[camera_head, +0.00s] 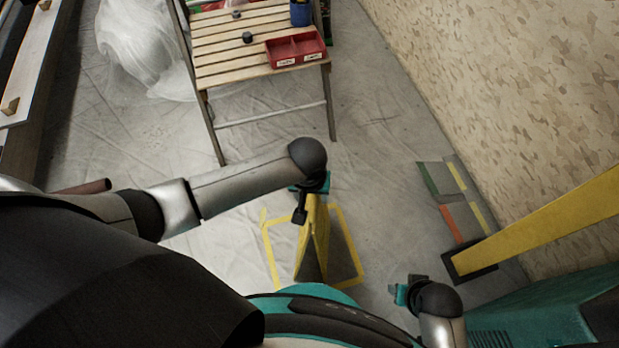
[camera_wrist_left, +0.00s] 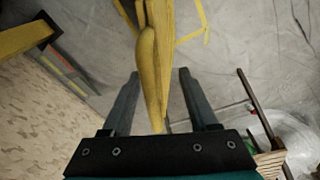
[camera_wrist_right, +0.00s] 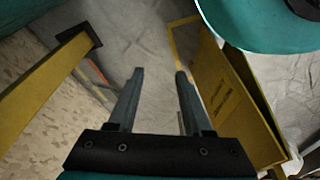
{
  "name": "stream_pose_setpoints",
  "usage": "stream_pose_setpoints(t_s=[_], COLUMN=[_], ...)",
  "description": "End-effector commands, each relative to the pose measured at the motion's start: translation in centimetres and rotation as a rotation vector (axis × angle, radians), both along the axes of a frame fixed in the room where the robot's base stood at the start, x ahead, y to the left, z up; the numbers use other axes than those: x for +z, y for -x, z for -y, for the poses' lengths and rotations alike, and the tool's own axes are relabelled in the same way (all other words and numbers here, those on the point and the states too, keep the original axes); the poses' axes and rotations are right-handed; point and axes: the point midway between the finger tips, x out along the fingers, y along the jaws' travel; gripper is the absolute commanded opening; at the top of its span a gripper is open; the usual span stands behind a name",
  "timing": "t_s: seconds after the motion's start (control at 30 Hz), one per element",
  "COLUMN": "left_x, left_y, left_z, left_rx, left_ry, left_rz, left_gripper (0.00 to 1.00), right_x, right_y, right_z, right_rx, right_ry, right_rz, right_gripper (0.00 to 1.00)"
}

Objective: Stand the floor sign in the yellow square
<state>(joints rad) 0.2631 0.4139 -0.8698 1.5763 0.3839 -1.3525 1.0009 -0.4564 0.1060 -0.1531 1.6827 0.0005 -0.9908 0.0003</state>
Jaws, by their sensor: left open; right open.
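The yellow floor sign (camera_head: 312,240) stands upright with its panels spread, within the yellow taped square (camera_head: 353,258) on the sheeted floor, as far as the head view shows. My left gripper (camera_head: 312,192) is over the sign's top. In the left wrist view the sign's top (camera_wrist_left: 154,70) lies between the open fingers (camera_wrist_left: 160,75), with no clear contact. My right gripper (camera_head: 405,292) is open and empty, low and to the right of the square. The right wrist view shows the sign's panel (camera_wrist_right: 222,95) right of its fingers (camera_wrist_right: 160,74). Part of the square is hidden by the sign and my body.
A slatted wooden stand (camera_head: 235,45) with a red divided tray (camera_head: 296,50) is at the back. Clear plastic sheeting (camera_head: 145,50) lies left of it. On the right are a yellow beam with a dark end (camera_head: 545,222), coloured strips (camera_head: 452,217) and a patterned wall (camera_head: 530,90).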

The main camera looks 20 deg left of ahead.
Motion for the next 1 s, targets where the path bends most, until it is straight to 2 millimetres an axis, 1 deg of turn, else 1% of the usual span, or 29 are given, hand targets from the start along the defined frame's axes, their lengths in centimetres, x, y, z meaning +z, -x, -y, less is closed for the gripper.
stream_pose_setpoints(t_s=[0.03,0.1,0.5,0.8,1.0], left_x=[0.7,1.4,4.5,7.0,8.6], left_y=[0.1,0.1,0.6,0.8,1.1], left_z=[0.0,0.0,0.0,-0.1,-0.1], left_rx=[0.0,0.0,0.001,0.002,0.001], left_ry=[0.0,0.001,0.0,0.001,0.001], left_rz=[0.0,0.001,0.0,0.001,0.0], left_gripper=[0.6,0.6,0.6,0.6,0.6], right_x=[-0.3,-1.0,-4.3,-6.2,-7.1], right_y=[0.4,0.9,2.5,4.4,5.7], right_z=[0.1,0.2,1.8,3.3,4.3], right_rx=[0.0,0.001,0.005,0.007,0.007], right_ry=[0.001,0.004,0.022,0.037,0.045], right_rz=[-0.011,-0.018,-0.017,-0.019,-0.019], right_gripper=[0.5,0.5,0.5,0.5,0.5])
